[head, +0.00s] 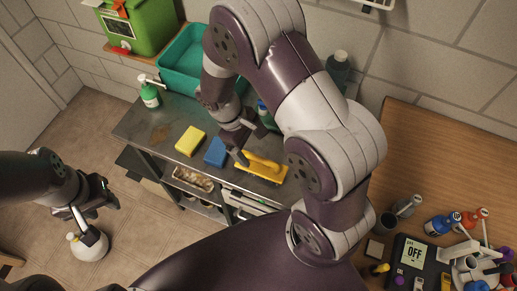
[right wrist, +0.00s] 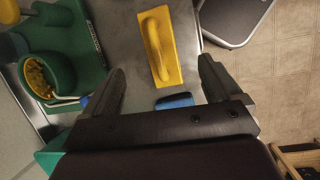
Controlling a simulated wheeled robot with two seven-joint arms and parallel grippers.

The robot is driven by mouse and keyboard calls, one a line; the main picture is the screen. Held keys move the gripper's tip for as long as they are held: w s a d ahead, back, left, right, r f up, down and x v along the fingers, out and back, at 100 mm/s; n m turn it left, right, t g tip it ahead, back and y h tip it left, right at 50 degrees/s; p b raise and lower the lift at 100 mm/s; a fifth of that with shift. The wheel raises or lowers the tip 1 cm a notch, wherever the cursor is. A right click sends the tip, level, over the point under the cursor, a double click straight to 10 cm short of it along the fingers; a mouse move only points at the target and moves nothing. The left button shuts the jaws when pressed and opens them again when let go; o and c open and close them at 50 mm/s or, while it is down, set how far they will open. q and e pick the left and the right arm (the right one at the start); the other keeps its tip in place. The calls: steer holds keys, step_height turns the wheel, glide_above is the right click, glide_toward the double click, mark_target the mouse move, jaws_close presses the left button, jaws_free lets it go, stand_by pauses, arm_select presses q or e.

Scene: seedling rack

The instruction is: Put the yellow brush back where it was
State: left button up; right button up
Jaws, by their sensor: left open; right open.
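The yellow brush (head: 262,170), a flat block with a raised handle, lies on the grey metal bench top near its front right edge. In the right wrist view the brush (right wrist: 172,63) lies beyond my fingertips, its handle up. My right gripper (head: 252,143) is open and empty, just behind the brush in the head view; it also shows in the right wrist view (right wrist: 162,78), fingers apart. The arm hides part of the bench behind it.
A blue sponge (head: 215,152) and a yellow sponge (head: 190,140) lie left of the brush. A teal tub (head: 181,72) and a green pump bottle (head: 149,92) stand behind. A green holder (right wrist: 88,62) is beside the brush. A cluttered wooden table (head: 440,150) is at right.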

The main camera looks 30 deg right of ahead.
steer(key=s+r+m+t+y, duration=0.3)
steer(key=r+m, duration=0.3)
steer(key=r, duration=0.3)
steer(key=shift+s+d+r+m+t, duration=0.3)
steer(key=shift+s+m, duration=0.1)
steer(key=shift+s, duration=0.45)
